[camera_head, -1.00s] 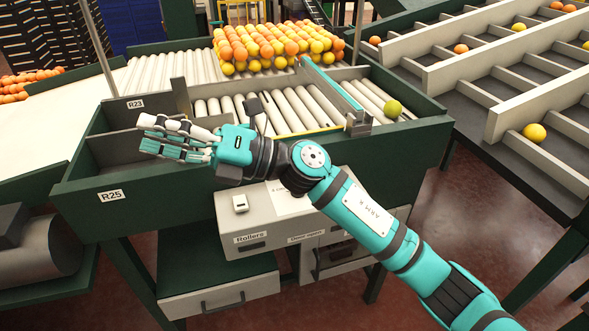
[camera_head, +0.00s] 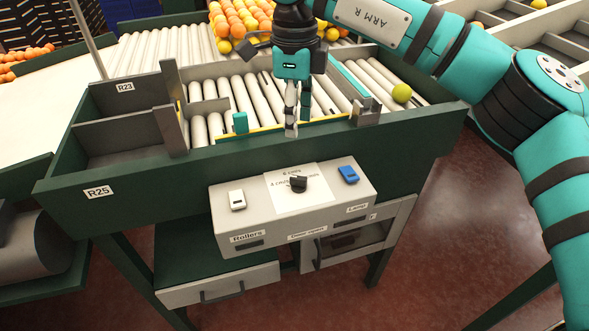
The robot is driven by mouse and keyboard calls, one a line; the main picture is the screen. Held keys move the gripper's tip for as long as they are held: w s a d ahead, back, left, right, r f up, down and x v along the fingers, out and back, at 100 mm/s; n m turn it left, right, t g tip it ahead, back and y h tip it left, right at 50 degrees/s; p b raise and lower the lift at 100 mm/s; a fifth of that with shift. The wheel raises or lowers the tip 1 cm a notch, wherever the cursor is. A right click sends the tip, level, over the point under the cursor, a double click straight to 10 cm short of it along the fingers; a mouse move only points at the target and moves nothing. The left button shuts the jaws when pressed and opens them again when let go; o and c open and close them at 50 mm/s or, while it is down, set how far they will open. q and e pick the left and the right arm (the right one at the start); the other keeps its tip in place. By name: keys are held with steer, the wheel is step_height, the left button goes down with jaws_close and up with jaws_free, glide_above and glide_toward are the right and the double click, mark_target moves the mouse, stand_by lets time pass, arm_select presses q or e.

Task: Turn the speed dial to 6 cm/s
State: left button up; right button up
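The speed dial (camera_head: 298,183) is a black knob on a white label (camera_head: 285,200) on top of the grey control box (camera_head: 230,224). Its label shows speed marks behind and to the left; the right one is partly covered. I cannot tell which mark the knob points at. My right gripper (camera_head: 295,130) hangs fingers down over the front of the roller tray, behind and above the dial, apart from it. Its fingers look close together, seen edge-on, and I cannot tell if they are open. Nothing shows between them. My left gripper is out of view.
A white switch (camera_head: 237,200) sits left of the dial, and a blue switch (camera_head: 348,174) sits right. The tray's green front wall (camera_head: 200,166) rises behind the box. The space in front of the box is clear.

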mark_target(295, 177)
step_height(295, 177, down, 13)
steer(key=p, duration=0.3)
steer(key=shift+f, duration=0.45)
jaws_close()
